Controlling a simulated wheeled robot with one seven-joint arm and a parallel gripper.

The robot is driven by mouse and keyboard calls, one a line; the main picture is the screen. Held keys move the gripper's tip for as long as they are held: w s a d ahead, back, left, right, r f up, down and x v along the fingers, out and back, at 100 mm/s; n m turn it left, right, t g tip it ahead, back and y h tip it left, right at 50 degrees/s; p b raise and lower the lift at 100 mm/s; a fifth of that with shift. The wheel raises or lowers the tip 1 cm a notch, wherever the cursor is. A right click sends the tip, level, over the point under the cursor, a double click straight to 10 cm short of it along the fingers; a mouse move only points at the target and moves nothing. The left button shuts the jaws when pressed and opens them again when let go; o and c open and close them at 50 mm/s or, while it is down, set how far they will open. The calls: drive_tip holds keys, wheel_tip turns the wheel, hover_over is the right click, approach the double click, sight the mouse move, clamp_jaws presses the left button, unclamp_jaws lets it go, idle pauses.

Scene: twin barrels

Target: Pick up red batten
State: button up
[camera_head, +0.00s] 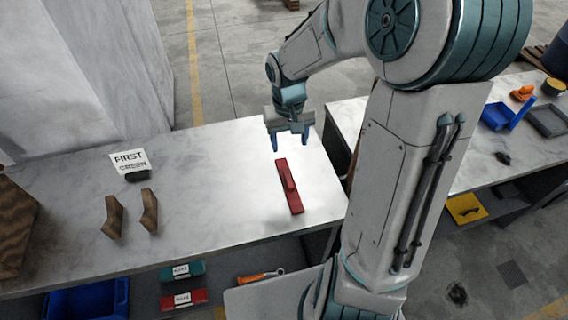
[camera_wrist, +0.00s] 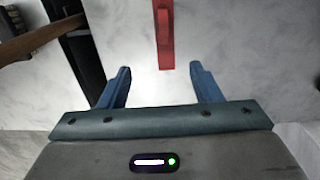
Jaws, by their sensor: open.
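The red batten (camera_head: 294,198) lies on the light marbled tabletop near its right end, with a raised narrow part along its top. My gripper (camera_head: 290,142) is open and empty, above the table at the batten's far end. In the wrist view the batten (camera_wrist: 165,40) runs in from the top edge, ahead of the gap between the two blue fingers of my gripper (camera_wrist: 160,78). Its near end stops just short of the fingertips, and nothing shows between them. The batten's other end is cut off in that view.
A second table on the right holds a blue bin (camera_head: 497,116) and a grey tray (camera_head: 549,120). The tabletop around the batten is clear.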

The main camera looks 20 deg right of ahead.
sight(287, 173)
drive_tip(key=f, duration=0.6)
drive_tip(key=w+f, duration=0.1)
drive_tip(key=f, duration=0.2)
drive_tip(key=shift+a+f, duration=0.1)
drive_tip(key=shift+f, duration=0.1)
drive_tip(key=f, duration=0.4)
drive_tip(key=shift+s+a, duration=0.15)
drive_tip(key=shift+s, duration=0.2)
drive_tip(key=shift+f, duration=0.55)
drive_tip(key=c, duration=1.1)
